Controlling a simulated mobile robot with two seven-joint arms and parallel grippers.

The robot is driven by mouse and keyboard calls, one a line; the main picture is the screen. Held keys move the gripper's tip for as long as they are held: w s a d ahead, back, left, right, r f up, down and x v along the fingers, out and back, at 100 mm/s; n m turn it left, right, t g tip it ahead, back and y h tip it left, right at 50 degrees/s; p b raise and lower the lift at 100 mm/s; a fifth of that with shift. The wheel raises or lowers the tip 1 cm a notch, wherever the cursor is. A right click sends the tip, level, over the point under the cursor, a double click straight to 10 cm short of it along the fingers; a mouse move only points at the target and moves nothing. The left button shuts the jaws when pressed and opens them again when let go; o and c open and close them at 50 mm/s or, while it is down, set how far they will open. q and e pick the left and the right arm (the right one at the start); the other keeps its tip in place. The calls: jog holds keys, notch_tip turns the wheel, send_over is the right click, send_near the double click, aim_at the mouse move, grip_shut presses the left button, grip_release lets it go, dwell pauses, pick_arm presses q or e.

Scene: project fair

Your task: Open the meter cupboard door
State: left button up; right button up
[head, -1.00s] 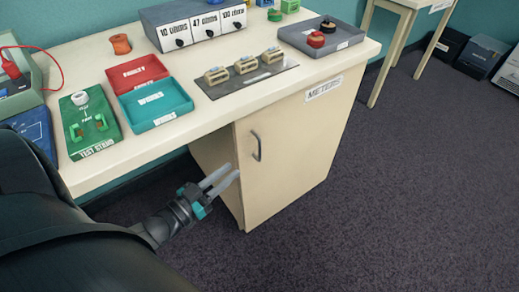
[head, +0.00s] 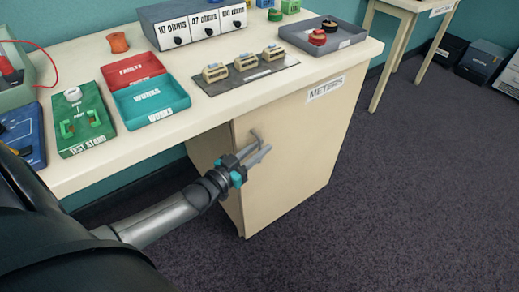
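The meter cupboard is the cream cabinet under the right end of the table, with a "METERS" label (head: 326,89) on its upper front. Its door (head: 285,165) looks shut. The grey bar handle (head: 254,133) is near the door's upper left edge; its upper end shows and the rest is hidden behind my fingers. My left gripper (head: 264,151) is at the handle, with its two fingers apart. I cannot tell whether the fingers touch the handle or stand just in front of it. My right gripper is not in view.
The table top (head: 220,105) above holds a red tray (head: 133,73), a teal tray (head: 152,101), a green test stand (head: 80,120) and a grey tray (head: 345,35). The dark carpet (head: 400,190) in front and to the right of the cupboard is clear.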

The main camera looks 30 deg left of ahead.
pick_arm(q)
jog(key=shift+w, duration=0.15)
grip_shut()
dwell(1.4)
